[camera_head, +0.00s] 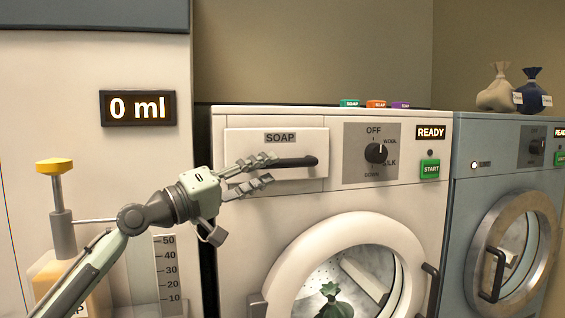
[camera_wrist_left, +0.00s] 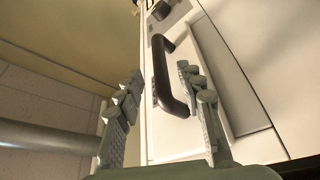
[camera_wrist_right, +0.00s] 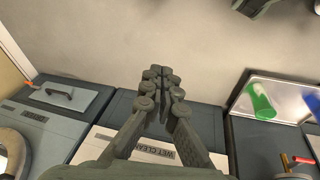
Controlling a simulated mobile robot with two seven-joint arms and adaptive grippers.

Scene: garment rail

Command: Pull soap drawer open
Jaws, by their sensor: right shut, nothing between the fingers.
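The soap drawer (camera_head: 245,140) is a white panel labelled SOAP at the top left of the white washing machine, and it looks flush with the front. Its dark bar handle (camera_head: 297,162) runs sideways across it and also shows in the left wrist view (camera_wrist_left: 172,92). My left gripper (camera_head: 270,170) is open at the handle's left end, one finger above and one below it. In the left wrist view the handle lies ahead between the two fingers, with gaps visible. My right gripper (camera_wrist_right: 160,75) is shut and empty, seen only in the right wrist view.
The dial (camera_head: 376,153) and green START button (camera_head: 430,169) are right of the drawer. The round door (camera_head: 285,270) is below. A yellow-topped pump (camera_head: 54,168) and a measuring container (camera_head: 168,270) stand left. Small coloured soap packs (camera_head: 376,104) lie on top.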

